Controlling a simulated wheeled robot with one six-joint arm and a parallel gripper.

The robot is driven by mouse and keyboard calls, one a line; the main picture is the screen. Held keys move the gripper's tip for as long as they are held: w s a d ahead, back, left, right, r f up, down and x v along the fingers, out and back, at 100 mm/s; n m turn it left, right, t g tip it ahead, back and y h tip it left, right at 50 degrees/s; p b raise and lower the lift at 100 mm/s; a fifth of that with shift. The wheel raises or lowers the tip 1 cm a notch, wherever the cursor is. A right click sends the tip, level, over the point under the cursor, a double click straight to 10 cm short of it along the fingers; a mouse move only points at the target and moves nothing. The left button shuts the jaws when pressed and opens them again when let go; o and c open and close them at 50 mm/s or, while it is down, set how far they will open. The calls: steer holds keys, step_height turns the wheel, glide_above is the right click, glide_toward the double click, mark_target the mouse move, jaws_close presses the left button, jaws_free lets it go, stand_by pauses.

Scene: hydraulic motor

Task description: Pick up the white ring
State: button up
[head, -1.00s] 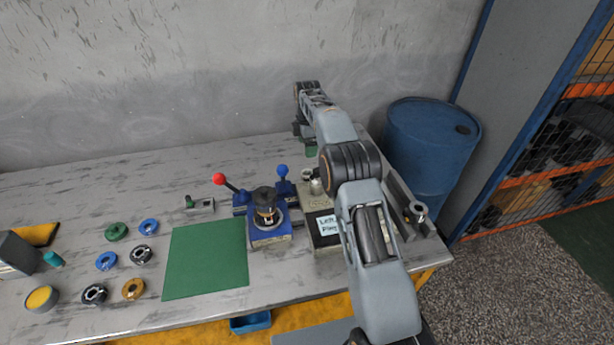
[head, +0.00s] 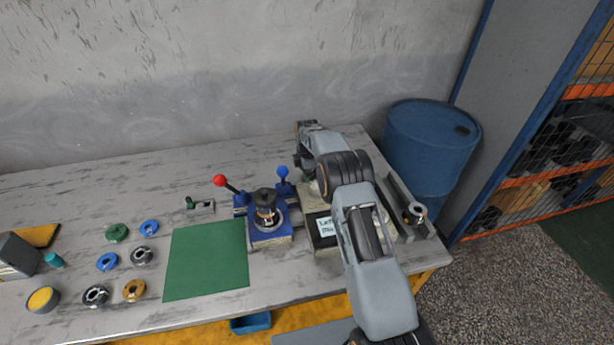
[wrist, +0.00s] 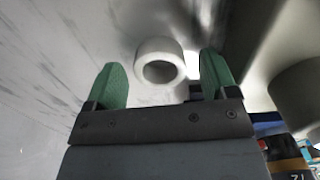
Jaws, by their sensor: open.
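The white ring (wrist: 153,46) shows in the wrist view as a short, thick-walled cylinder with its round hole facing the camera. My gripper (wrist: 162,62) is open, with one green finger on each side of the ring. There is a gap between the ring and each finger, and the gripper holds nothing. I cannot tell how far the ring is beyond the fingertips. In the head view my arm reaches over the right part of the bench, and its links hide the fingers and the ring.
A blue fixture (head: 268,237) with red and blue ball levers stands left of my arm. A labelled box (head: 325,242) is beside it. A grey rail (head: 405,207) lies right of the arm, before a blue barrel (head: 430,150). A green mat (head: 207,260) is clear.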

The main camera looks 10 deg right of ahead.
steer(key=shift+f, duration=0.3)
steer(key=c, duration=1)
